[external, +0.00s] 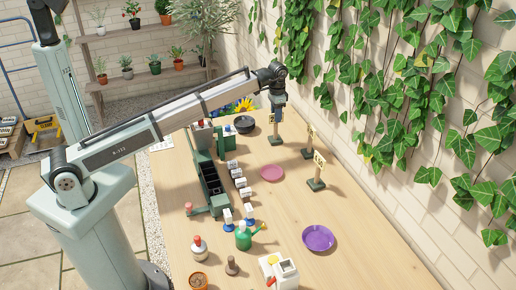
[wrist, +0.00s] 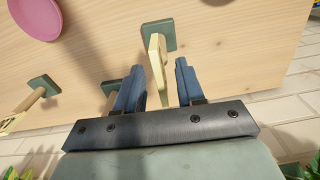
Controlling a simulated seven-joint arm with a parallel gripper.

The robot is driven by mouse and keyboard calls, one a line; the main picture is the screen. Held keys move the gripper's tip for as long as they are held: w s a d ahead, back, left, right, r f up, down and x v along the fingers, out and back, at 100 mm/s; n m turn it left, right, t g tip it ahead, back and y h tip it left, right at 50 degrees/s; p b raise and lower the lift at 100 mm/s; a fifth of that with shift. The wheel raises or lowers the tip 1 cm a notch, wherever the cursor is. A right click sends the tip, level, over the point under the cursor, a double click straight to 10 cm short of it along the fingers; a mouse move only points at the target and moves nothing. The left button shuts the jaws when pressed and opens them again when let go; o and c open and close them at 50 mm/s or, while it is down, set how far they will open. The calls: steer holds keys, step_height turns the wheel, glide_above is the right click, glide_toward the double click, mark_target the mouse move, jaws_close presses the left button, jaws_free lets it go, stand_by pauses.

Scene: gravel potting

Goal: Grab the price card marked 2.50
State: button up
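My gripper (wrist: 160,75) points down at the far end of the table. Its two blue fingers are apart, with a pale yellow card (wrist: 156,62) between them in the wrist view; I see a gap on each side. The card stands on a small green base (wrist: 158,36). In the external view, my gripper (external: 278,101) is right above this card (external: 271,119). Two more cards on wooden posts stand nearer: a middle one (external: 312,133) and a near one (external: 319,159). The card markings are too small or turned away to read, so I cannot tell which says 2.50.
A pink saucer (external: 271,173), a purple saucer (external: 318,238) and a dark bowl (external: 244,124) lie on the table. A brick wall with ivy (external: 410,80) runs along the right.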

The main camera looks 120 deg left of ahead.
steer(key=shift+f, duration=0.5)
steer(key=shift+c, duration=0.2)
jaws_close()
stand_by(0.9)
